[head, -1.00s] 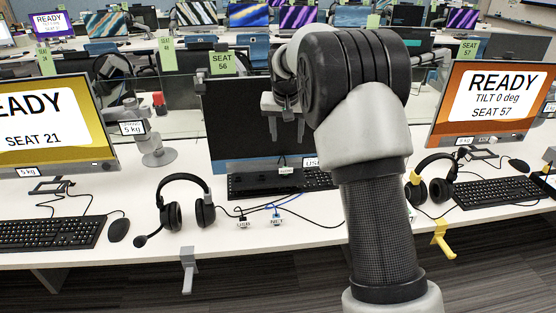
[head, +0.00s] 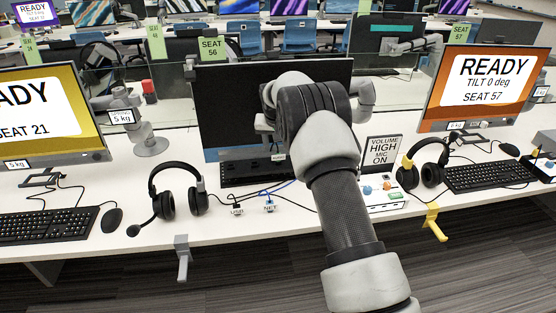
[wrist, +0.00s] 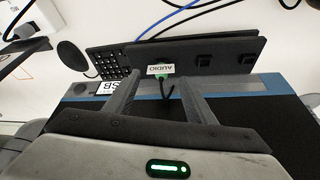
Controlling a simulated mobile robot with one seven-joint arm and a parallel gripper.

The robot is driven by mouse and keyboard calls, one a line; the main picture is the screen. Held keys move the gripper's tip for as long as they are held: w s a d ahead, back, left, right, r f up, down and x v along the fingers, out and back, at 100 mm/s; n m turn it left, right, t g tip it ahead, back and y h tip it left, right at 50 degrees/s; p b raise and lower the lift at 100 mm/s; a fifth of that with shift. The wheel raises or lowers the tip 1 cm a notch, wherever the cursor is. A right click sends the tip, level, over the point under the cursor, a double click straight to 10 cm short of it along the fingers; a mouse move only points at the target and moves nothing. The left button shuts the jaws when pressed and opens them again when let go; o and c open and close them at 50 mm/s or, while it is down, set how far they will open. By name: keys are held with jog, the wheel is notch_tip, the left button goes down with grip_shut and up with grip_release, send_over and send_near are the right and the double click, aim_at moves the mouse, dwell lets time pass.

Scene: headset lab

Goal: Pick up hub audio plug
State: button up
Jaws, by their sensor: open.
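The audio plug (wrist: 160,78) is a small green piece under a white AUDIO tag (wrist: 160,70), with a short black cable curving from it. It sits at the dark hub bar (wrist: 190,47), beside two square dark ports. The green-and-white tag also shows small in the head view (head: 278,157), below the seat 56 monitor (head: 225,105). My gripper (wrist: 160,80) is open, its two fingers on either side of the plug and apart from it. Whether the fingertips reach the plug's depth I cannot tell. My arm hides part of the monitor in the head view.
A keyboard (head: 240,172) lies below the monitor. A headset (head: 168,200) stands left, and a control box (head: 388,194) with a volume sign (head: 383,150) is right of my arm.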

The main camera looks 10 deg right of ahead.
aim_at(280, 154)
jog(key=x, duration=0.5)
jog(key=shift+w+d, duration=0.15)
jog(key=shift+w, duration=0.1)
jog(key=shift+c, duration=0.4)
jog(key=c, duration=0.7)
